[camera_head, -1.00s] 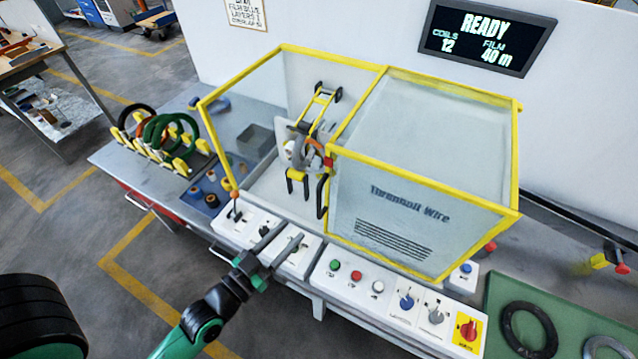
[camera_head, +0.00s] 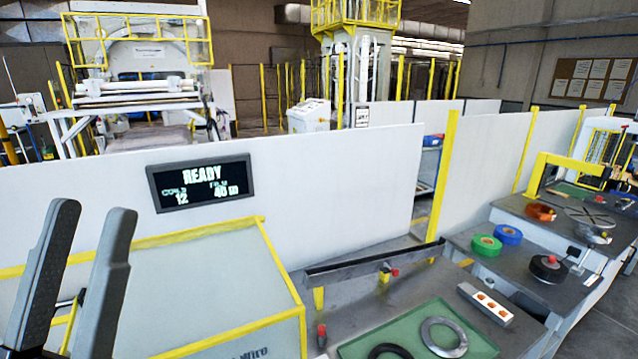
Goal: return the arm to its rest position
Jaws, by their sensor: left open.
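My left gripper (camera_head: 84,262) is large and close at the lower left of the head view. Its two dark grey fingers point up and stand apart, with nothing between them. Behind it is the yellow-framed clear guard (camera_head: 240,290) of the wrapping machine, which the fingers partly cover. I cannot tell the distance between fingers and guard. The rest of my left arm is out of the frame. My right gripper is not in view.
A display (camera_head: 200,182) on the white wall reads READY. A green mat (camera_head: 460,318) with a grey ring (camera_head: 444,337) and a dark ring (camera_head: 390,351) lies at the lower right. Green (camera_head: 487,245) and blue (camera_head: 508,235) rolls stand on a side table.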

